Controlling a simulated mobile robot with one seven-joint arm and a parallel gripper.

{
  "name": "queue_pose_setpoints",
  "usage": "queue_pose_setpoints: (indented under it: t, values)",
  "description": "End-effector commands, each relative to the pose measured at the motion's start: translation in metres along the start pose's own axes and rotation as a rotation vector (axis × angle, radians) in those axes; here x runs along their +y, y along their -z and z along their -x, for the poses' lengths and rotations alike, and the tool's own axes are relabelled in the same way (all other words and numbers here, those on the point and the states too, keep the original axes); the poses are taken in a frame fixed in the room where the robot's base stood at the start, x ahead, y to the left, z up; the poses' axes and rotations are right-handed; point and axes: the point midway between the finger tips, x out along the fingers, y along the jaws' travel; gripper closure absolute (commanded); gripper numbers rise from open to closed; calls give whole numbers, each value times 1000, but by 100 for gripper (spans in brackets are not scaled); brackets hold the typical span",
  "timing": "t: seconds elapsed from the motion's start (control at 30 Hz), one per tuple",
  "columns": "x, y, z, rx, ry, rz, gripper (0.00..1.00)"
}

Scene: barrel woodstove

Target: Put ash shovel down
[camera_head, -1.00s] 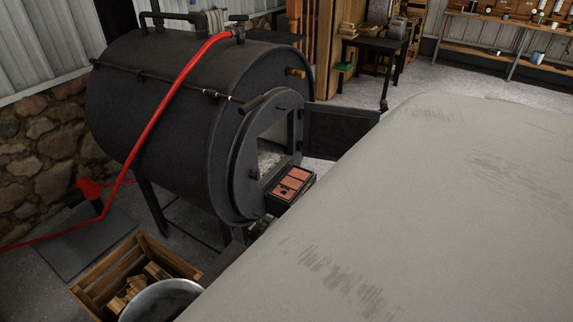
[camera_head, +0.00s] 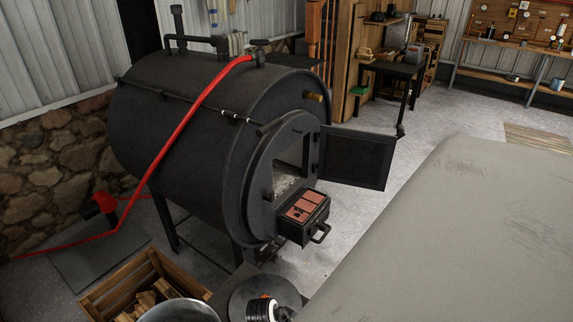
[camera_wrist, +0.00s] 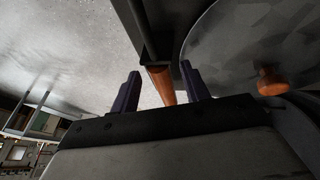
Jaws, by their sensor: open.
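My gripper (camera_wrist: 160,72) is open in the wrist view, with its two dark fingers apart. An orange-brown bar, which looks like the handle of the ash shovel (camera_wrist: 162,88), shows between the fingers. It runs up to a dark metal part at the top of the picture. I cannot tell whether either finger touches it. The rest of the shovel is out of view or hidden. In the head view I cannot pick out the shovel; a white and black part, probably of my arm, shows at the bottom edge.
The black barrel stove (camera_head: 190,125) has its door (camera_head: 357,158) open and a drawer of reddish blocks (camera_head: 304,208) in front. A round grey metal disc (camera_head: 245,289), a metal bucket (camera_head: 178,312) and a wooden firewood crate (camera_head: 105,292) stand below. A grey disc with an orange knob (camera_wrist: 272,82) shows beside my gripper.

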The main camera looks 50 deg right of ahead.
Motion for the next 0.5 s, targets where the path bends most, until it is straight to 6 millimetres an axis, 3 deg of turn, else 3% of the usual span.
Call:
queue_pose_setpoints:
  t: [0.3,0.5]
  values:
    - [-1,0,68,3,3,1,54]
    - [0,0,94,2,1,0,54]
